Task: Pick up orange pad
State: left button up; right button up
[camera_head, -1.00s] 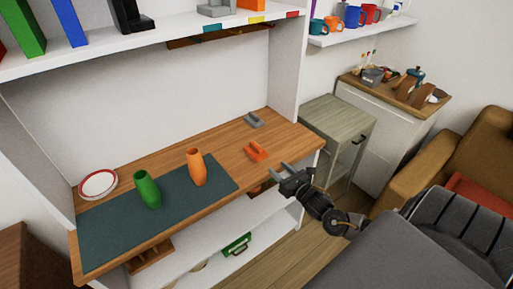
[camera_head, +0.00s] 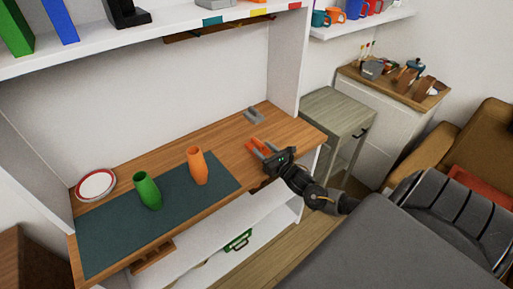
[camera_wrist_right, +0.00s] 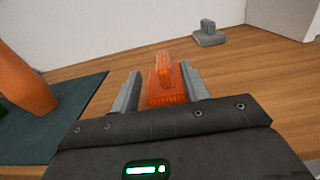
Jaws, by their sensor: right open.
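The orange pad (camera_head: 257,145) is a small block with a raised handle on the wooden desk top, right of the dark mat. My right gripper (camera_head: 258,150) is at the desk's front edge, over the pad and partly hiding it. In the right wrist view the pad (camera_wrist_right: 166,88) lies between the two grey fingers of my right gripper (camera_wrist_right: 162,92). The fingers are open with a gap on each side of it. My left gripper is not in view.
A grey handled pad (camera_head: 254,115) stands behind the orange one. An orange vase (camera_head: 197,166) and a green vase (camera_head: 147,191) stand on the dark mat (camera_head: 112,236). A red-rimmed plate (camera_head: 96,185) is at the left. The shelf's right side wall (camera_head: 288,60) rises nearby.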

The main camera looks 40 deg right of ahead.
aim_at(257, 141)
jog(key=w, duration=0.1)
jog(key=w+p, duration=0.1)
jog(key=w, duration=0.3)
jog(key=shift+w+d+r, duration=0.15)
jog(key=shift+d+r, duration=0.05)
jog(key=shift+d, duration=0.1)
grip_shut()
